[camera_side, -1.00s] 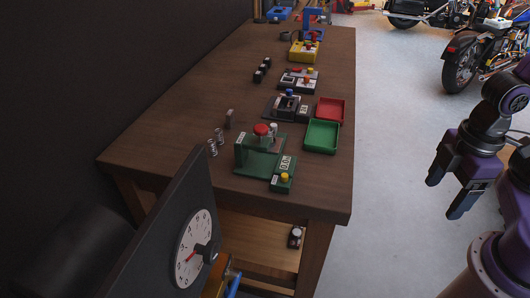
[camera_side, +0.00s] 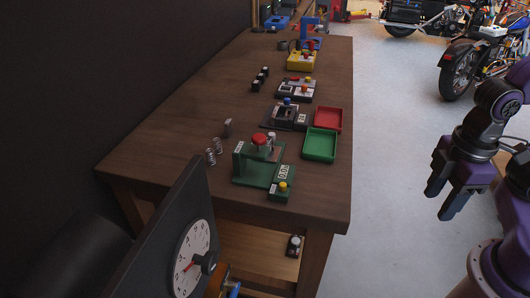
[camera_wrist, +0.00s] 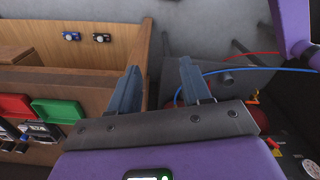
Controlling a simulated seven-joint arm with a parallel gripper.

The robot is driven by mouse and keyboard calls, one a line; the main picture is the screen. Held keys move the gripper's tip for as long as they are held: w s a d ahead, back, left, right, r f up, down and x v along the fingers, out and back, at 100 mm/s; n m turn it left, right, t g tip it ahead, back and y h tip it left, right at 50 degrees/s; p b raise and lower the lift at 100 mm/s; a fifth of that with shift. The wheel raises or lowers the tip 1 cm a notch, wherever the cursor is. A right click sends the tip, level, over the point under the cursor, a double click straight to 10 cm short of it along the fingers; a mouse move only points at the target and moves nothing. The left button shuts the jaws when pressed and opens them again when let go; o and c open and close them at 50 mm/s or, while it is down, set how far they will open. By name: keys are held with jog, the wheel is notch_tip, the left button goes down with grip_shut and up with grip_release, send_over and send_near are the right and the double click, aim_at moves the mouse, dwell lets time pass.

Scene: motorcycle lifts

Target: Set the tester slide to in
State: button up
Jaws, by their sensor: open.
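My gripper (camera_side: 440,203) is open and empty, over the floor right of the bench, well apart from everything on it. Its two fingers also show apart in the wrist view (camera_wrist: 160,70). Several small devices stand in a row on the bench. Nearest is a green fixture (camera_side: 251,173) with a red knob and a yellow button. Behind it are a dark device (camera_side: 283,119) with a blue knob, a grey-white device (camera_side: 297,90) with a red part, a yellow device (camera_side: 300,60) and a blue one. I cannot tell which is the tester, nor how its slide stands.
A green tray (camera_side: 320,145) and a red tray (camera_side: 328,119) lie by the bench's right edge. Springs (camera_side: 214,152) and small blocks lie left of the devices. A dial panel (camera_side: 192,258) stands in front. Motorcycles stand behind on the floor. Red and blue hoses show in the wrist view.

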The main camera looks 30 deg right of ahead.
jog(key=w+a+r+m, duration=0.4)
jog(key=w+a+m, duration=0.4)
jog(key=w, duration=0.4)
notch_tip(320, 180, up, 3)
jog(key=m+y, duration=0.4)
jog(key=m, duration=1.8)
send_over(272, 134)
jog(key=d, duration=0.7)
jog(key=x, duration=1.7)
jog(key=shift+s, duration=0.1)
